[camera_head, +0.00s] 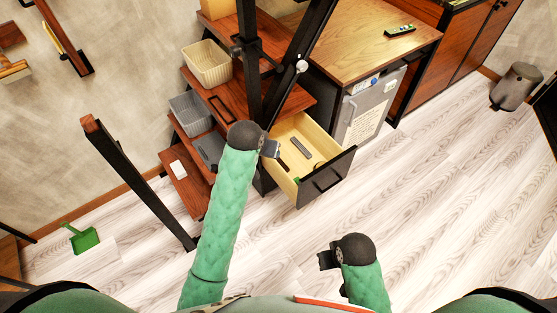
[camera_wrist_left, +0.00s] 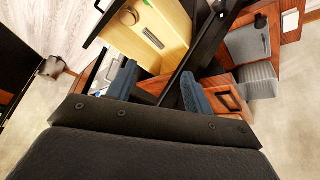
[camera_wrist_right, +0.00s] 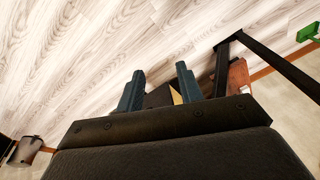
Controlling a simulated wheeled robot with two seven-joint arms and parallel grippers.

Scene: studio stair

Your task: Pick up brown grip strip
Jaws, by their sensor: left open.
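An open pale wooden drawer (camera_head: 290,128) with a black front holds a few small items. A grey-brown strip (camera_head: 301,147) lies on its floor and also shows in the left wrist view (camera_wrist_left: 152,37). A small brown piece (camera_head: 319,166) lies nearer the drawer front; it looks rounded in the left wrist view (camera_wrist_left: 129,17). I cannot tell for sure which is the brown grip strip. My left gripper (camera_head: 272,148) is open and empty at the drawer's left side, its fingers apart (camera_wrist_left: 158,88). My right gripper (camera_wrist_right: 159,90) is open and empty over the floor.
Black stair posts (camera_head: 249,65) rise close behind my left gripper. Stair treads hold a cream basket (camera_head: 207,63) and a grey basket (camera_head: 190,112). A wooden cabinet top (camera_head: 365,45) with a remote (camera_head: 400,31) stands right. The floor (camera_head: 430,190) at right is clear.

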